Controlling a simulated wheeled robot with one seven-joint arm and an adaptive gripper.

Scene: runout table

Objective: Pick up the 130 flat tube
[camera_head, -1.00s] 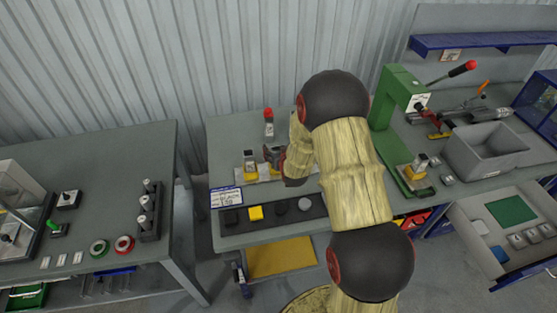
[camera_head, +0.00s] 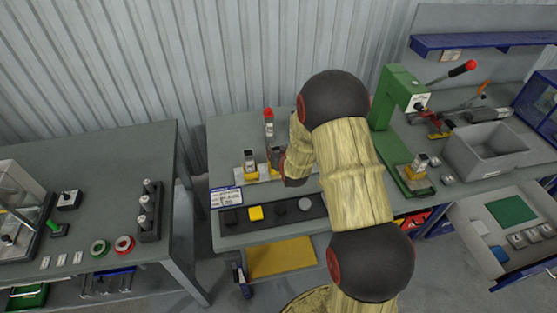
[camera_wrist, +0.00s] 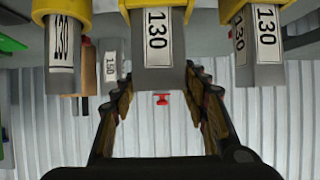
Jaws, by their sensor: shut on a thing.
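A grey tube labelled 130 (camera_wrist: 158,68) with a yellow collar (camera_wrist: 150,4) is in the middle of the wrist view. My gripper (camera_wrist: 162,95) has one finger on each side of it and is shut on it. In the head view my gripper (camera_head: 283,160) is small and partly hidden by my arm, over the row of tubes on the middle table. A second tube marked 130 (camera_wrist: 262,72) is at the right of the wrist view.
A tube in a yellow base (camera_head: 250,158) stands close to the left of my gripper. A red-topped object (camera_head: 268,120) stands behind. A dark strip (camera_head: 232,224) with several small parts lies in front. A green press (camera_head: 390,105) and a grey bin (camera_head: 490,150) are to the right.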

